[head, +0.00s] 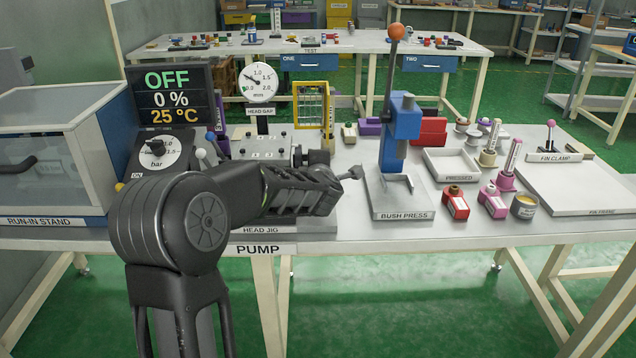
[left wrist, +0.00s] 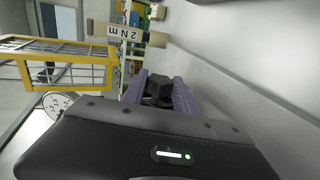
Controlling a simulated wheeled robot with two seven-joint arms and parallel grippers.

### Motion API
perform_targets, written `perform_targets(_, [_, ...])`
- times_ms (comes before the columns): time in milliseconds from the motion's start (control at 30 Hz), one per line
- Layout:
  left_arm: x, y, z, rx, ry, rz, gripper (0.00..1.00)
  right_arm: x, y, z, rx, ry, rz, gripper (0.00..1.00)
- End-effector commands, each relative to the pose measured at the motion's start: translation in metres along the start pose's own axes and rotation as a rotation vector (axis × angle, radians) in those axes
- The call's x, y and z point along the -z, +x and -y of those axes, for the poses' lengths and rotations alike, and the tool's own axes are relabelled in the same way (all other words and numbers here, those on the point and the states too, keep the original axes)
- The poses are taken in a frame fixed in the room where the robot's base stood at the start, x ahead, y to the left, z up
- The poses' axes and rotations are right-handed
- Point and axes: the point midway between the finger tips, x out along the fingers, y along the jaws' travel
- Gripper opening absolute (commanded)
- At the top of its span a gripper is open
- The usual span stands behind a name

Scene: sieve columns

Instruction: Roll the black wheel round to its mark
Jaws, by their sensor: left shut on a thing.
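I cannot tell what this part is. I cannot pick out a black wheel or its mark for sure; the arm covers much of the head jig (head: 262,144). My right gripper is not in view.
A display reading OFF (head: 167,92) and a bar dial (head: 156,153) stand behind my arm. A yellow frame (head: 297,104) stands at the back. Red and pink blocks (head: 455,203) and a tin (head: 523,206) lie right of the press. Bare bench lies in front of it.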

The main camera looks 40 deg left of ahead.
Motion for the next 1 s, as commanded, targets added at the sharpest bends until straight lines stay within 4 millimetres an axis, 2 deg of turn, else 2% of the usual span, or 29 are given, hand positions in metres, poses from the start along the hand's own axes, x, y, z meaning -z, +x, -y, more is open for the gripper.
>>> perform_targets(33, [-0.0001,0.0009,0.0039,-0.007,0.000,0.000,0.00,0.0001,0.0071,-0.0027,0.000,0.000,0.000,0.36])
perform_targets(367, [-0.0004,-0.0006,0.0005,-0.012,0.000,0.001,0.00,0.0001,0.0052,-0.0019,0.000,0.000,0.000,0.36])
perform_targets(400, [-0.0004,-0.0005,0.0005,-0.012,0.000,0.001,0.37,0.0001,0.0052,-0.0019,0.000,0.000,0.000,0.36])
perform_targets(633, [-0.0003,-0.0005,0.0005,-0.012,0.000,0.001,0.56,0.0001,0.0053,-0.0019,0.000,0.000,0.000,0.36])
perform_targets(1000, [-0.0005,-0.0054,-0.0006,-0.013,-0.001,0.001,0.56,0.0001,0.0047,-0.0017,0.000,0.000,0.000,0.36])
